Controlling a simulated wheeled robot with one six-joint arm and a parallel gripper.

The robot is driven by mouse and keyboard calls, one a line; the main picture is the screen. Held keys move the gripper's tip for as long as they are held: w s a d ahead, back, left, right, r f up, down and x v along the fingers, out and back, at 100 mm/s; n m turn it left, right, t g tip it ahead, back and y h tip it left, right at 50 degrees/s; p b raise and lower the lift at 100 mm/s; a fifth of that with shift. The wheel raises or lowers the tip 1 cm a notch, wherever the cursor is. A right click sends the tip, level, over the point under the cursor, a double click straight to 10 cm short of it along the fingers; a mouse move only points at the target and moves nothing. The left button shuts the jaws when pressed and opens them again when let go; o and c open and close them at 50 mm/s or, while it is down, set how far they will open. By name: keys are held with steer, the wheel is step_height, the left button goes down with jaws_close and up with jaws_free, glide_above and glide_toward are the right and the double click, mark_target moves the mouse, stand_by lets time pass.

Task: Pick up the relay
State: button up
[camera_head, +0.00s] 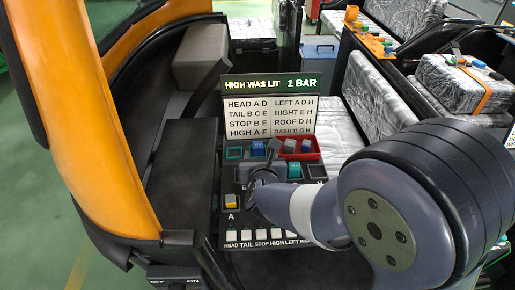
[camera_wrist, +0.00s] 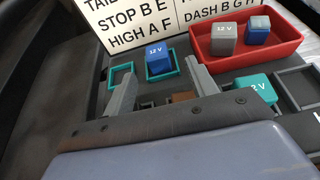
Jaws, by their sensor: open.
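Several 12 V relays show on the dark panel. A blue relay (camera_head: 257,148) stands in a teal-rimmed socket at the back; it also shows in the wrist view (camera_wrist: 157,56). A grey relay (camera_wrist: 223,39) and another blue relay (camera_wrist: 257,31) sit in a red tray (camera_wrist: 245,56). My gripper (camera_wrist: 160,68) is open over the middle of the panel. A small brown thing (camera_wrist: 183,97) shows between its fingers, mostly hidden.
A sign board (camera_head: 269,103) reading "HIGH WAS LIT 1 BAR" rises behind the panel. An empty teal-rimmed socket (camera_head: 234,153) is at back left. White switches (camera_head: 262,235) line the front edge. An orange frame (camera_head: 90,110) stands at left.

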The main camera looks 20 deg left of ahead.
mark_target(258, 151)
steer(key=shift+f+p+x, duration=0.25)
steer(key=shift+p+x, duration=0.25)
steer(key=shift+x, duration=1.7)
steer(key=shift+s+f, duration=0.1)
steer(key=shift+s, duration=0.1)
steer(key=shift+c, duration=0.4)
